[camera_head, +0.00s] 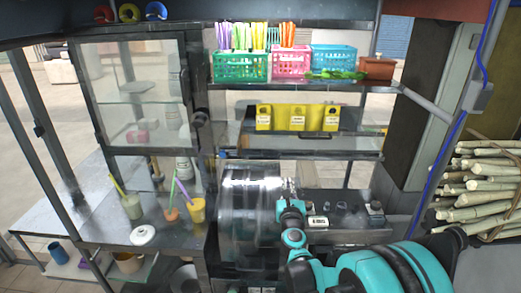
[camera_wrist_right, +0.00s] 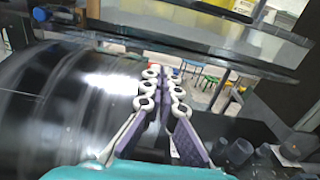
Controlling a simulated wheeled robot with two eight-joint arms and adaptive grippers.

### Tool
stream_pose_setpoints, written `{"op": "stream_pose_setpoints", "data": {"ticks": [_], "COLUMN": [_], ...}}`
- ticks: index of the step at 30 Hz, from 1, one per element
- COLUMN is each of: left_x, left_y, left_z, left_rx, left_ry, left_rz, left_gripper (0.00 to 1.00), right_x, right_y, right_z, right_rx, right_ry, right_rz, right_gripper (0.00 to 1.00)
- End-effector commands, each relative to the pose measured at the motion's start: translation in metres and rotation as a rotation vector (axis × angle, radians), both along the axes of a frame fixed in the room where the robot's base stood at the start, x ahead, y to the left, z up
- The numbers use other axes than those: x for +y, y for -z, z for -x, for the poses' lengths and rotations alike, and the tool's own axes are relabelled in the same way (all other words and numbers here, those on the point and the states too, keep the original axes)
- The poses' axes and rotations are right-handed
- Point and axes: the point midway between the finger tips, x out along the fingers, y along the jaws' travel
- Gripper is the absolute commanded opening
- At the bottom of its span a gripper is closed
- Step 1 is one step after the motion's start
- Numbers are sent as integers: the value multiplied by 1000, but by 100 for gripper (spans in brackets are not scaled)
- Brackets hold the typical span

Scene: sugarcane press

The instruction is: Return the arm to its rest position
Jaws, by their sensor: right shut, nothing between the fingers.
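My right arm (camera_head: 385,270), teal and black, comes in from the lower right in the head view. Its gripper (camera_head: 290,188) is beside the right side of the press's shiny metal drum (camera_head: 243,215). In the right wrist view the two fingers of the gripper (camera_wrist_right: 170,75) lie close together, shut, with nothing between them. The drum (camera_wrist_right: 60,105) fills the left of that view; I cannot tell whether the gripper touches it. My left gripper is not in view.
A control panel (camera_head: 345,222) with knobs is right of the gripper. Shelves above hold baskets (camera_head: 240,67) and yellow boxes (camera_head: 297,117). Drink cups (camera_head: 197,210) stand on the left counter (camera_head: 100,232). Sugarcane stalks (camera_head: 485,185) are stacked at the right.

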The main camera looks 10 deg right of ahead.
Motion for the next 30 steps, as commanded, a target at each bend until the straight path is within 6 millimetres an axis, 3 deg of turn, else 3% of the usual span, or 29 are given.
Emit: {"op": "stream_pose_setpoints", "data": {"ticks": [5,9,12,15,19,24,28,29,30], "left_x": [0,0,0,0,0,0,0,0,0], "left_y": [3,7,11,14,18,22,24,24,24], "left_z": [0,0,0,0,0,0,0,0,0], "left_rx": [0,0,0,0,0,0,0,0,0], "left_ry": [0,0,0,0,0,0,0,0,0], "left_rz": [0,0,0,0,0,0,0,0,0], "left_gripper": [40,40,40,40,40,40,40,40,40], "right_x": [22,69,101,122,126,99,76,72,68], "right_y": [-22,-46,-43,-24,19,73,97,100,102], "right_z": [12,45,82,127,194,276,316,322,328], "right_rx": [28,89,140,189,248,304,326,-326,-321], "right_ry": [-86,-268,-424,-590,-834,-1174,-1376,1392,1390], "right_rz": [227,721,1143,1555,2063,2572,2779,-2778,-2735], "right_gripper": [0,0,0,0,0,0,0,0,0]}}
